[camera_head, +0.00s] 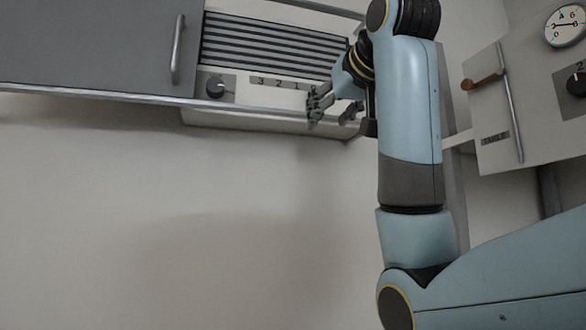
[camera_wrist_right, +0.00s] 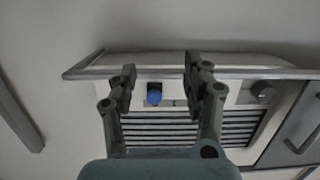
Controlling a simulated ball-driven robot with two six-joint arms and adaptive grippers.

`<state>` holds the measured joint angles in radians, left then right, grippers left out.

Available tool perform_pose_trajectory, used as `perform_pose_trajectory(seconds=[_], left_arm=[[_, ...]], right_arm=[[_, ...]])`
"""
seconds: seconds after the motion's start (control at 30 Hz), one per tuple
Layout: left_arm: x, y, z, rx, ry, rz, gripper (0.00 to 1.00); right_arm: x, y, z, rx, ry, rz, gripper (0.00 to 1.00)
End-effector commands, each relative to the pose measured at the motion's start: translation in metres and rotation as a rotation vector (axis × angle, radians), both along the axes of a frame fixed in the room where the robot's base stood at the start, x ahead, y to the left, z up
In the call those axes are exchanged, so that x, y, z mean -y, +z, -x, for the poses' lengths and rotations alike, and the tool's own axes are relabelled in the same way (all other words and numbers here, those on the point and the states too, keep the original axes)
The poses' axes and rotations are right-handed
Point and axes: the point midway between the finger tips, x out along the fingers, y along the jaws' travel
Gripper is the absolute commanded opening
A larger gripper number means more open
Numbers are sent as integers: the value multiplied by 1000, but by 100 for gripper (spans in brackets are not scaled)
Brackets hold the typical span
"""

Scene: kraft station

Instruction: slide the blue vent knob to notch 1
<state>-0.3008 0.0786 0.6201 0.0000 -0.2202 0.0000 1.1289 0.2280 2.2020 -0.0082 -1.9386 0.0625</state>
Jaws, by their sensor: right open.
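The blue vent knob (camera_wrist_right: 154,95) shows in the right wrist view, on the pale strip beside the slatted vent grille (camera_wrist_right: 190,130). In the head view the knob is hidden by my right gripper (camera_head: 333,113), which is in front of the right end of the strip (camera_head: 275,91). The strip has the marks 3, 2, 1 and, partly covered, what looks like 0. In the right wrist view my right gripper (camera_wrist_right: 160,68) is open, with one finger on each side of the knob. Whether a finger touches it I cannot tell. My left gripper is not in view.
A grey rotary knob (camera_head: 216,87) sits left of the number marks. A grey cabinet door with a handle (camera_head: 177,50) is further left. At the right are a panel with a lever (camera_head: 482,82), a bar handle (camera_head: 512,105) and a dial (camera_head: 565,24). The wall below is clear.

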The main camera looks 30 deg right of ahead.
Motion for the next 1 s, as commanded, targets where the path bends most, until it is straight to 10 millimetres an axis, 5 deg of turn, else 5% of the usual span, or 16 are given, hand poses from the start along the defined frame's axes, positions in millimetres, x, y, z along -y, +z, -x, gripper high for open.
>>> perform_pose_trajectory(seconds=[0.03,0.1,0.23,0.8,1.0], left_arm=[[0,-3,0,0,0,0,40],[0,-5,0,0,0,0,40],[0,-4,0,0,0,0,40],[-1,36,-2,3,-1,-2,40],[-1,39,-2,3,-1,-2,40]], right_arm=[[1,29,15,72,-4,4,49],[2,53,26,125,-7,6,49],[4,73,33,168,-8,6,49],[25,76,-57,167,-8,5,49],[28,75,-69,169,-8,6,49]])
